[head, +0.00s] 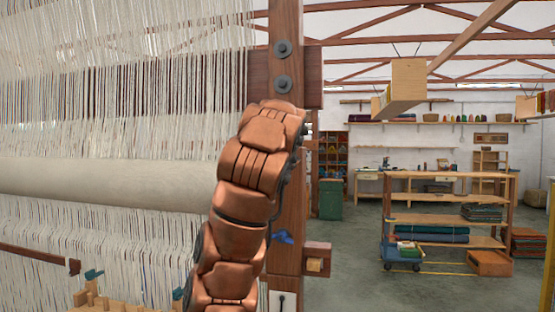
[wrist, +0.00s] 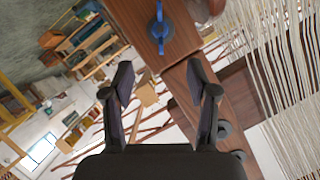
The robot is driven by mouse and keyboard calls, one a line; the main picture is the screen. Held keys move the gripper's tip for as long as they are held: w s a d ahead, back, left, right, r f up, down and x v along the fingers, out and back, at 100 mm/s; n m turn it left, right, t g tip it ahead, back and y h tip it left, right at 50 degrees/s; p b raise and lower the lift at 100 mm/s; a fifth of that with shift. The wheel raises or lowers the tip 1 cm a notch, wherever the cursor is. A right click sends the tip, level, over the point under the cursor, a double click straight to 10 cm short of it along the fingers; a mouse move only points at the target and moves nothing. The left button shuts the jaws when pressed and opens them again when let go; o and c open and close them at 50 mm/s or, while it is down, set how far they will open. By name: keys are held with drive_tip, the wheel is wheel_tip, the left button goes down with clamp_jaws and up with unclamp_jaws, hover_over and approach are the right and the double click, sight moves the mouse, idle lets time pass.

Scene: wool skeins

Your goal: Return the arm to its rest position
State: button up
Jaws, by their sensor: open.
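My copper-coloured arm (head: 240,215) rises from the bottom of the head view, in front of the loom's wooden post (head: 287,85). My gripper itself does not show clearly in the head view. In the wrist view my gripper (wrist: 165,90) has its two dark fingers spread apart, with nothing between them. The wrist view is tilted. The loom's wooden post also shows there (wrist: 155,30), with a blue knob or clamp (wrist: 160,30) on it, beyond the fingertips.
White warp threads (head: 120,100) and a pale roller (head: 110,185) fill the left. A wooden shelf rack (head: 450,205) with folded textiles stands at the right, near a blue cart (head: 402,255). A wooden beam (head: 408,85) hangs above. Grey floor (head: 345,265) between is clear.

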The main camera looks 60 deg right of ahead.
idle(0.3)
drive_tip(key=w+a+f+n+t+y+p, duration=0.1)
drive_tip(key=w+a+f+n+y, duration=0.15)
drive_tip(key=w+a+n, duration=0.35)
drive_tip(key=w+a+f+n+y, duration=0.15)
drive_tip(key=w+a+y, duration=0.25)
drive_tip(key=w, duration=0.4)
drive_tip(key=a+f+n+g+y+p, duration=0.1)
drive_tip(key=a+f+n+y, duration=0.15)
drive_tip(key=a+f, duration=0.55)
drive_tip(key=a+f+n+g+y, duration=0.1)
drive_tip(key=a+f+n, duration=0.25)
drive_tip(key=a, duration=0.85)
drive_tip(key=s+a+f+n+g+y+p, duration=0.1)
drive_tip(key=s+a+f+n+g+y, duration=0.2)
drive_tip(key=s+a+f, duration=0.85)
drive_tip(key=s+a+f+g, duration=0.2)
drive_tip(key=s+a+f, duration=0.1)
drive_tip(key=s+f, duration=0.6)
drive_tip(key=s+a+f+n+g+h+p, duration=0.1)
drive_tip(key=s+a+f+g, duration=0.1)
drive_tip(key=s+f, duration=0.7)
drive_tip(key=s+g, duration=0.1)
drive_tip(key=s, duration=0.3)
drive_tip(key=shift+a+f, duration=0.15)
drive_tip(key=shift+a, duration=0.25)
